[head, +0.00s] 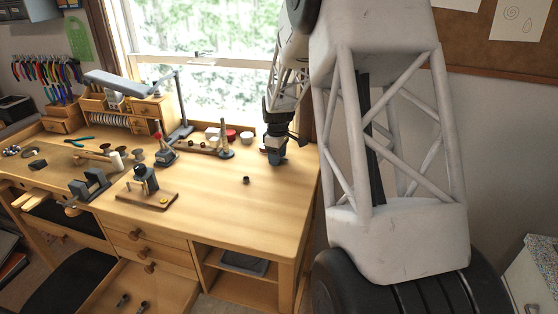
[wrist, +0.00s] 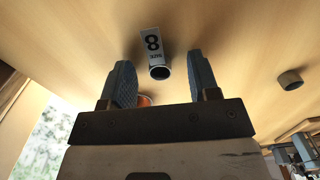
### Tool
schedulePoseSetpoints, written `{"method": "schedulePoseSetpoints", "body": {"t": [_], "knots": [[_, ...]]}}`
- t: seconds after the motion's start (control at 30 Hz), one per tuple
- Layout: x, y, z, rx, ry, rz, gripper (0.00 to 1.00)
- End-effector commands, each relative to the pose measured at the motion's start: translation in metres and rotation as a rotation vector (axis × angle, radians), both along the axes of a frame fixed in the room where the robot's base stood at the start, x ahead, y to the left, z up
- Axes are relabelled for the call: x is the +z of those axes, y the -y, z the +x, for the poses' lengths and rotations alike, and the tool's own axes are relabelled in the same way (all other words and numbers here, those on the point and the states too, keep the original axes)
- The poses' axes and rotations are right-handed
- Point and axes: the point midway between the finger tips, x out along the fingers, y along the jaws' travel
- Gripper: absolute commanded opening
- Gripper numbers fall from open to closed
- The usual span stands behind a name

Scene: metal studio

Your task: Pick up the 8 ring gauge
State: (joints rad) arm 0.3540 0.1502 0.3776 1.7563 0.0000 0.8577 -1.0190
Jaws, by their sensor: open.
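The 8 ring gauge (wrist: 161,72) is a short dark ring with a pale label marked 8 (wrist: 152,44). In the wrist view it is on the wooden bench top, ahead of and between my two fingers. My gripper (wrist: 158,83) is open, with a gap on both sides of the ring and nothing held. In the head view my gripper (head: 276,160) is low over the right part of the bench, near the window. I cannot make out the labelled ring there.
A small dark cylinder (wrist: 290,79) stands to the right in the wrist view. In the head view a small dark piece (head: 246,180) lies on the bench (head: 235,215). The front right is clear.

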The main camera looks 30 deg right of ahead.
Motion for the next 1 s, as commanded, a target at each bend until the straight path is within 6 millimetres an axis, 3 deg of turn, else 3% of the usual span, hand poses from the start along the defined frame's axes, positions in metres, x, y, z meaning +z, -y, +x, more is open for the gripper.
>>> {"method": "schedulePoseSetpoints", "body": {"t": [0.33,0.67,1.0], "knots": [[0.0002,0.0,0.0,0.0,0.0,0.0,0.56],[0.0003,0.0,0.0,0.0,0.0,0.0,0.05],[0.0018,0.0001,0.0001,0.0,0.0,0.0,0.03]]}}
